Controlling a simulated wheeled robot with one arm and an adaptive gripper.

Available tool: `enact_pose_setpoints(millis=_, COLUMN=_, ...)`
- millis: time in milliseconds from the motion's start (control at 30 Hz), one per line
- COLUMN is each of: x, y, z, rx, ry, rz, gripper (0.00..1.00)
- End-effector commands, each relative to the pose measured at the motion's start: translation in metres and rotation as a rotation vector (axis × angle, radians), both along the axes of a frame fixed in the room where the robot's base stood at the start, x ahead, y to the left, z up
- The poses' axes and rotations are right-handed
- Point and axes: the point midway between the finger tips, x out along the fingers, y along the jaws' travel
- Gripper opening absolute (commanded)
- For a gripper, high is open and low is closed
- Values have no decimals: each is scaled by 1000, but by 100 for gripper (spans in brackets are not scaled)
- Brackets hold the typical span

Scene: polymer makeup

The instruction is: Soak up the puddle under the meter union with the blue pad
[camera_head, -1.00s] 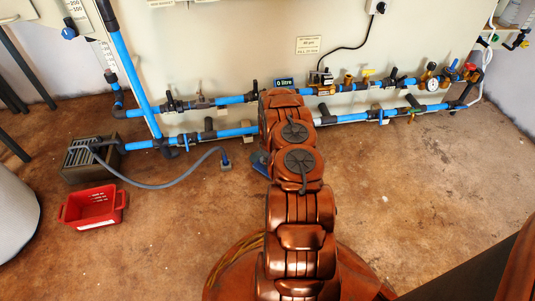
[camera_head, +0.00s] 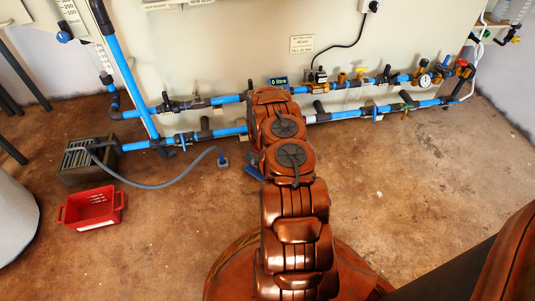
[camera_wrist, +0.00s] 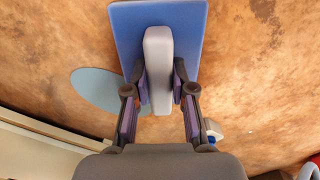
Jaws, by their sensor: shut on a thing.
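The blue pad (camera_wrist: 185,25) is a flat rectangle with a pale grey handle (camera_wrist: 157,50). My gripper (camera_wrist: 158,85) is shut on this handle in the wrist view. A pale blue puddle (camera_wrist: 95,92) lies on the brown floor left of the pad, and the pad hides its right part from the camera. I cannot tell whether the pad touches the floor. In the head view an edge of the pad (camera_head: 254,172) shows left of my arm; my arm hides the gripper, the puddle and the pipe above.
Blue pipes (camera_head: 232,131) run low along the wall, with valves and a gauge (camera_head: 424,80) at right. A red crate (camera_head: 92,208) and a grey box (camera_head: 88,160) stand at left. The right floor is clear.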

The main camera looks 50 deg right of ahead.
Motion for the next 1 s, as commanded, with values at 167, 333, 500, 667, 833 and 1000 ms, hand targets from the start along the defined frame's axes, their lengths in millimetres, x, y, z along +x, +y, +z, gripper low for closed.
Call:
enact_pose_setpoints(millis=167, x=-2, y=-7, z=0, rx=2, ry=3, rz=3, gripper=0)
enact_pose_setpoints(millis=333, x=1, y=-7, z=23, rx=-2, ry=-1, rz=7, gripper=0)
enact_pose_setpoints(millis=500, x=2, y=-5, z=34, rx=-2, ry=-1, rz=9, gripper=0)
enact_pose_setpoints(millis=667, x=3, y=-4, z=45, rx=-1, ry=0, rz=11, gripper=0)
enact_pose_setpoints(millis=833, x=3, y=-2, z=56, rx=0, ry=0, rz=14, gripper=0)
enact_pose_setpoints(millis=1000, x=4, y=-1, z=68, rx=0, ry=1, rz=16, gripper=0)
